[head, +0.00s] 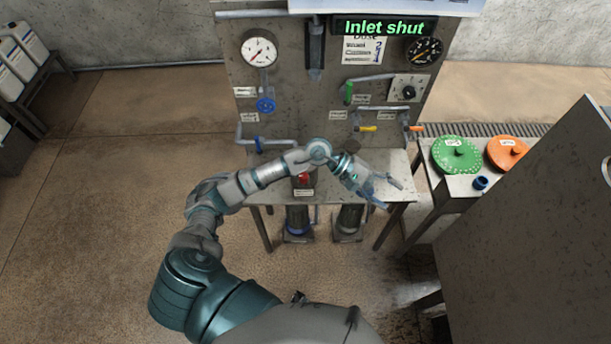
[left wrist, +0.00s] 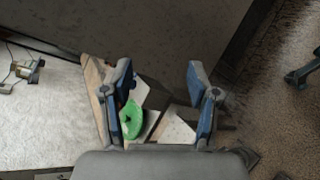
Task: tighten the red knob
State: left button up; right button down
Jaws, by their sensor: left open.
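A label sits on the front of the box. My left gripper (head: 388,192) is open and empty, over the right part of the bench, to the right of the knob and apart from it. In the left wrist view my left gripper (left wrist: 160,98) shows two spread blue fingers with nothing held between them. I cannot make out the red knob there. My right gripper is not in view.
A grey panel (head: 300,100) behind the bench carries gauges, valves and a sign reading "Inlet shut" (head: 385,27). A green disc (head: 455,155) and an orange disc (head: 506,152) lie on a side table. A large dark panel (head: 540,240) stands at right.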

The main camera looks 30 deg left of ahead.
pick_arm(q)
jog(key=w+a+f+m+y, duration=0.2)
jog(key=a+f+m+y, duration=0.15)
jog(key=a, duration=0.35)
jog(key=m+g+y, duration=0.1)
jog(key=m+y, duration=0.3)
jog(key=y, duration=0.7)
send_over(304, 175)
notch_tip(304, 175, down, 7)
jog(key=shift+d+f+p, duration=0.1)
jog(key=shift+p, duration=0.3)
jog(key=f, duration=0.8)
jog(key=shift+a+f+p, duration=0.25)
jog(key=shift+a+p, duration=0.1)
jog(key=shift+d+f, duration=0.2)
jog(key=shift+f, duration=0.4)
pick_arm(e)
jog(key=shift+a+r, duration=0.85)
